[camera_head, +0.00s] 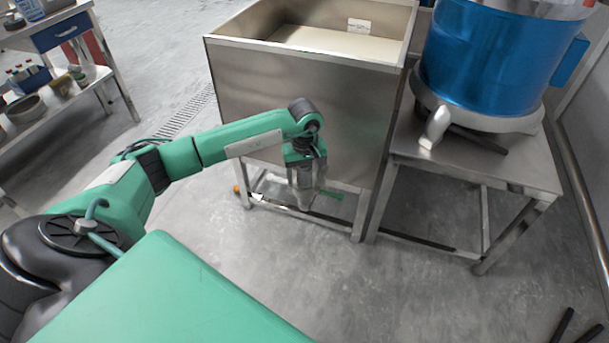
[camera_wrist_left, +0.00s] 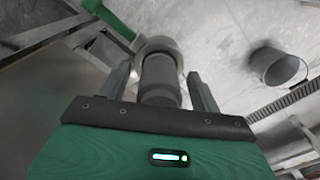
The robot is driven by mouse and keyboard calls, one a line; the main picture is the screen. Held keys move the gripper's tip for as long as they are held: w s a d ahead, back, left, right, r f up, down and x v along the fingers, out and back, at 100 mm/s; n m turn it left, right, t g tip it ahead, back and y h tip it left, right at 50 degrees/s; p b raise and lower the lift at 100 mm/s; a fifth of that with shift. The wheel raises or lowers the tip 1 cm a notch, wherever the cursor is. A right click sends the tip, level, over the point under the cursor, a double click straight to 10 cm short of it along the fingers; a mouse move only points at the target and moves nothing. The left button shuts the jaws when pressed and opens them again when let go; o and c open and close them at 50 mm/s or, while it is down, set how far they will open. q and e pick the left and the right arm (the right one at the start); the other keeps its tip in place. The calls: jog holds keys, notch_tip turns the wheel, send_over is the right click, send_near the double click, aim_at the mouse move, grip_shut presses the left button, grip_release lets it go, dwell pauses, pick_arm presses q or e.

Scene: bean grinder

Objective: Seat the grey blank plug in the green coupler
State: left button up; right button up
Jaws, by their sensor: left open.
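My left gripper (camera_head: 303,188) hangs down in front of the steel tank, low by its stand, in the head view. In the left wrist view its two fingers (camera_wrist_left: 160,88) are apart. A dark grey cylinder (camera_wrist_left: 158,78) with a wider light grey round end (camera_wrist_left: 157,45) shows between them; whether the fingers touch it, I cannot tell. It may be the grey blank plug. I cannot tell whether either is the coupler. My right gripper is not visible.
The steel tank (camera_head: 290,95) stands on a legged frame behind the gripper. A blue machine (camera_head: 490,60) sits on a steel table at right. A small bucket (camera_wrist_left: 277,66) shows in the wrist view. Floor in front is clear; two dark bars (camera_head: 563,325) reach in at bottom right.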

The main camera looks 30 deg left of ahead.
pick_arm(q)
notch_tip(320, 180, up, 13)
jog(key=shift+f+p, duration=0.15)
jog(key=shift+p, duration=0.6)
